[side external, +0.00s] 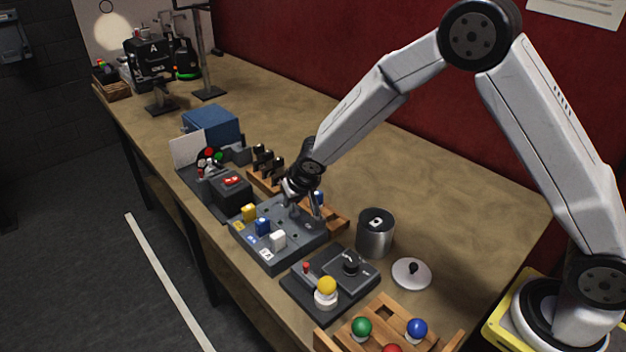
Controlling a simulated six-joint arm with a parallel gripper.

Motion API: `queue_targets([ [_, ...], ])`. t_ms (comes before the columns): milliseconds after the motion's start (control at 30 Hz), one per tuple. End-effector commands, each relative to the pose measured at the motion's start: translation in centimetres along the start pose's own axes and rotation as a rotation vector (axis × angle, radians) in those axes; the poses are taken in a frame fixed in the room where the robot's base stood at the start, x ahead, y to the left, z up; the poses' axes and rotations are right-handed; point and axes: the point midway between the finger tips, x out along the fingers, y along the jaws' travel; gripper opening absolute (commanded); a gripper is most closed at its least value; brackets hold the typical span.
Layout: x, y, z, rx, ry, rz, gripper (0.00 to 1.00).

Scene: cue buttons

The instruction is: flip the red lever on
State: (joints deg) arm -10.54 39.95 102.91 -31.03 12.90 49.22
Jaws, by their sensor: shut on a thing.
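A small lever with a red tip (306,267) stands on the dark control panel (342,296) at the front of the bench, beside a yellow knob on a white base. My gripper (305,213) points down over the grey board (268,257), behind and apart from this red-tipped lever. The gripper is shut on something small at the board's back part. My fingers hide it, and I cannot tell its colour.
A metal canister (375,234) and a round lid (411,273) stand right of the board. A wooden tray (385,309) with coloured knobs is in front. A dark box with a red switch (232,181) and a blue box (212,124) are at left. The bench's back right is clear.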

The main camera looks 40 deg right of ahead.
Motion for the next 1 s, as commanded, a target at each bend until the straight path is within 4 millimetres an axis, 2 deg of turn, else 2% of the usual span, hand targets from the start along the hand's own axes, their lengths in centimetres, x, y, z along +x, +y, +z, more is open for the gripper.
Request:
queue_targets([
  [533, -0.12, 0.19, 0.16, 0.005, 0.023, -0.01, 0.0],
  [567, -0.12, 0.18, 0.16, 0.005, 0.023, -0.01, 0.32],
  [600, -0.12, 0.17, 0.16, 0.005, 0.023, -0.01, 0.45],
  [667, -0.12, 0.13, 0.17, 0.004, 0.023, -0.011, 0.61],
  [1000, -0.16, 0.0, 0.17, 0.002, 0.024, -0.013, 0.61],
])
